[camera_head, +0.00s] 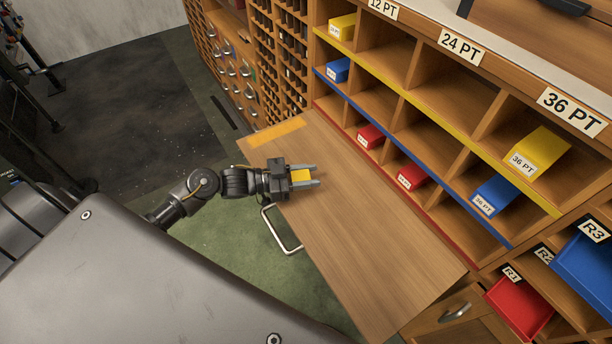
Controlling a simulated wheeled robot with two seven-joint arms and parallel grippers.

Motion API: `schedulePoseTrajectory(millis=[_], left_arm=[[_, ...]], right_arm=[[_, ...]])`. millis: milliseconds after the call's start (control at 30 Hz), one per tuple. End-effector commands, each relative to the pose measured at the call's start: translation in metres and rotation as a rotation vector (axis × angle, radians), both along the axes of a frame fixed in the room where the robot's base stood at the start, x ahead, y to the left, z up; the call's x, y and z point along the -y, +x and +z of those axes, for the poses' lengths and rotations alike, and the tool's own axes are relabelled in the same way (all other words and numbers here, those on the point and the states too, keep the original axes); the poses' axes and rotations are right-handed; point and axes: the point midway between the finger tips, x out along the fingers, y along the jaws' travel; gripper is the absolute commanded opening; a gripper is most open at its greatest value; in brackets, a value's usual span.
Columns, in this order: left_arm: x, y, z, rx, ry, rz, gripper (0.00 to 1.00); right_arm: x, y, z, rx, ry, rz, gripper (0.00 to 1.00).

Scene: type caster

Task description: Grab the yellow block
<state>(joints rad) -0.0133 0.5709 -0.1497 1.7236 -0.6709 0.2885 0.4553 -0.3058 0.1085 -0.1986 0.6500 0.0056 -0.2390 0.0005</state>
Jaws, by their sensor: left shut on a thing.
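A yellow block (300,176) sits between the two fingers of my left gripper (303,177). The gripper is shut on the block, over the far left part of the wooden board. I cannot tell whether the block touches the board. Another yellow block (538,152) marked 36 PT lies in the top right compartment of the shelf, and a yellow block (343,27) lies in the top left compartment. My right gripper is not in view.
The shelf also holds blue blocks (494,196) and red blocks (412,177). A wooden board (375,250) juts out below it, mostly clear, with an orange strip (277,133). A metal handle (281,231) sticks out at its edge. Red (519,307) and blue (588,262) bins stand at right.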

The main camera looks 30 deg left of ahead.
Motion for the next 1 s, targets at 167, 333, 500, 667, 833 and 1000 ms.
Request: schedulePoseTrajectory(millis=[167,333,500,667,833,1000], left_arm=[[0.0,0.0,0.02,0.001,0.001,0.0,0.1],[-0.033,-0.025,0.014,-0.005,0.004,0.001,0.1],[-0.069,-0.052,0.013,-0.005,0.005,0.001,0.1],[-0.1,-0.075,0.013,-0.005,0.003,0.001,0.1],[-0.124,-0.094,0.013,-0.002,0.003,0.001,0.1],[-0.138,-0.105,0.013,-0.001,0.0,0.0,0.1]], right_arm=[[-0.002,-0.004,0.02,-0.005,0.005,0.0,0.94],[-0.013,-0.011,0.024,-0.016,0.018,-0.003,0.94],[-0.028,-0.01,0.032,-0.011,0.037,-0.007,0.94],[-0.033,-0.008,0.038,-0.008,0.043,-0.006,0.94],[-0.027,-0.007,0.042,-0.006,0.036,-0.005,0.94],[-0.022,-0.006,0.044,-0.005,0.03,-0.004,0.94]])
